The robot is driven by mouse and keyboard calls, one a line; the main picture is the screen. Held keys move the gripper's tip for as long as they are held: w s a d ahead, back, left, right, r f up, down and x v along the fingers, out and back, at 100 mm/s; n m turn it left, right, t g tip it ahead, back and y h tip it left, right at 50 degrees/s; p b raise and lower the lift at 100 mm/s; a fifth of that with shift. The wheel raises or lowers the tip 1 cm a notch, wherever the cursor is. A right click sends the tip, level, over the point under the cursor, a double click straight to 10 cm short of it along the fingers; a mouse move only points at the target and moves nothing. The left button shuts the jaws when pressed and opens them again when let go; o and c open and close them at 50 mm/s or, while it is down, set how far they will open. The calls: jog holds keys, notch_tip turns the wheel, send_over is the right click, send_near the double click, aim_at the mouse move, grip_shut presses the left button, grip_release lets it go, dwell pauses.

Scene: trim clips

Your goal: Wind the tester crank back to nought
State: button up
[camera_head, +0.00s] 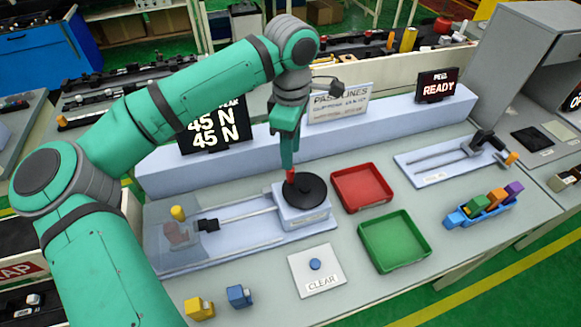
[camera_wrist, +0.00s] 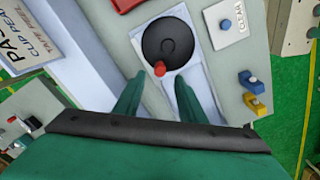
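The tester crank is a black disc (camera_head: 308,190) with a red knob (camera_head: 291,175), on a pale block at the right end of the tester's rails. In the wrist view the disc (camera_wrist: 168,40) lies beyond my fingers and its red knob (camera_wrist: 159,68) sits at the near rim. My gripper (camera_head: 288,163) points down at the knob. In the wrist view my gripper (camera_wrist: 159,80) has its two fingers apart, with the knob between or just past their tips. I cannot tell whether either finger touches it. The dark display (camera_head: 208,125) reads 45 N on two lines.
A red tray (camera_head: 362,203) and a green tray (camera_head: 393,262) stand right of the crank. A CLEAR plate with a blue button (camera_head: 315,264) lies in front. Yellow (camera_head: 199,308) and blue (camera_head: 239,296) clips sit at the front left. A sign (camera_head: 437,87) reads READY.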

aim_at(305, 183)
notch_tip(305, 183, down, 8)
jog(key=shift+f, duration=0.1)
jog(key=shift+c, duration=0.6)
grip_shut()
